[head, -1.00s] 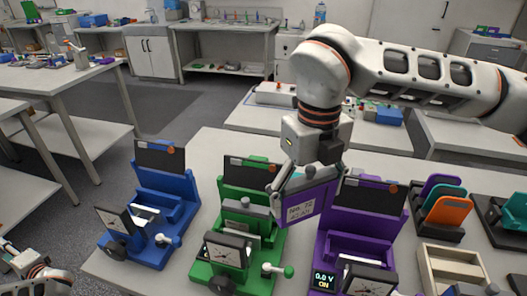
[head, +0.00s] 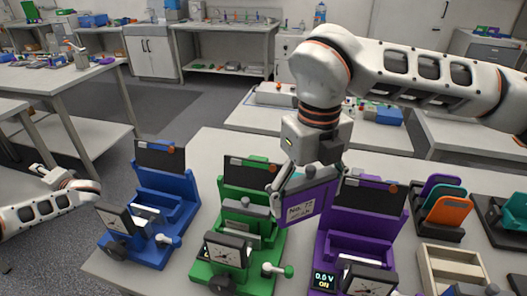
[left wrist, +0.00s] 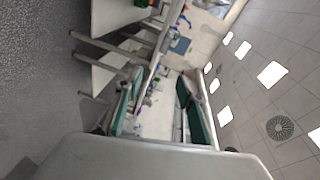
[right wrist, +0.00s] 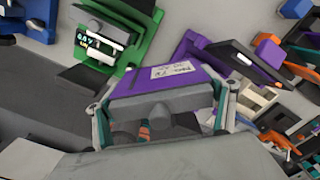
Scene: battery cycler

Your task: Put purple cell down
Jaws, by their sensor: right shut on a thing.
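The purple cell (head: 308,207), a flat block with a white label, is held in the air by my right gripper (head: 307,186). It hangs upright and slightly tilted between the green cycler (head: 212,262) and the purple cycler (head: 325,247), apart from the table. In the right wrist view the gripper's fingers (right wrist: 160,112) are shut on the cell (right wrist: 180,78). My left gripper (head: 48,176) is empty, off the table's left side. In the left wrist view its green-padded fingers (left wrist: 160,112) stand apart.
A blue cycler (head: 150,245) stands at the left. A rack (head: 440,228) with purple, teal and orange cells stands at the right, behind a light wooden tray (head: 425,270). The table (head: 205,145) is clear behind the green cycler. Benches stand further back.

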